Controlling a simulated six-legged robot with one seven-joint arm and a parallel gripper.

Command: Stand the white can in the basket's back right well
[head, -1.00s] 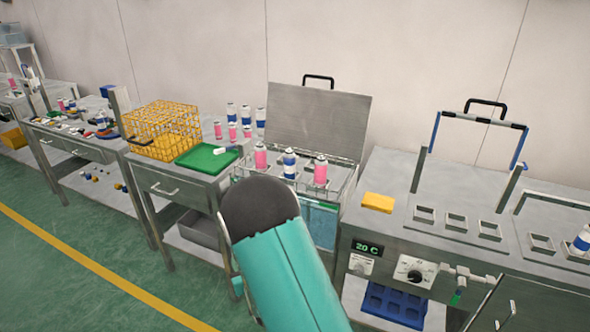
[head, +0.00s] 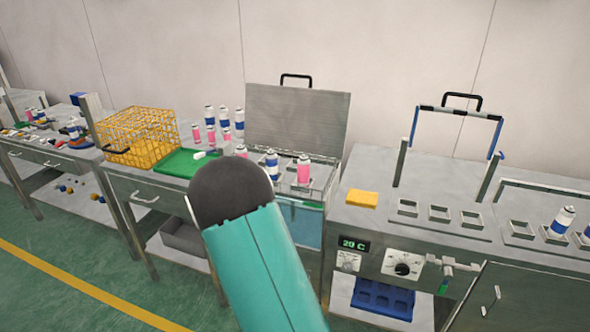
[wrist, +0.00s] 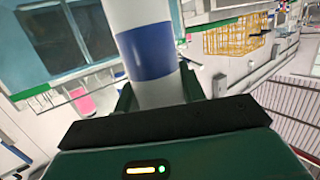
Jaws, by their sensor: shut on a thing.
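A white can with a blue band (wrist: 145,50) is held between the dark green fingers of my gripper (wrist: 158,92) in the wrist view. Its upper end runs out of the picture. In the head view my own arm hides the gripper and this can. The wire basket (head: 318,186) sits in the open bath behind my arm. A pink can (head: 304,171), a white can with a blue band (head: 271,165) and another pink can (head: 241,151) stand in or by it. The back right well cannot be made out clearly.
The raised bath lid (head: 297,117) stands behind the basket. A yellow wire crate (head: 140,133) and green tray (head: 178,164) are left. Several cans stand behind the tray. A yellow block (head: 362,199) and a machine with square holders (head: 438,213) are right.

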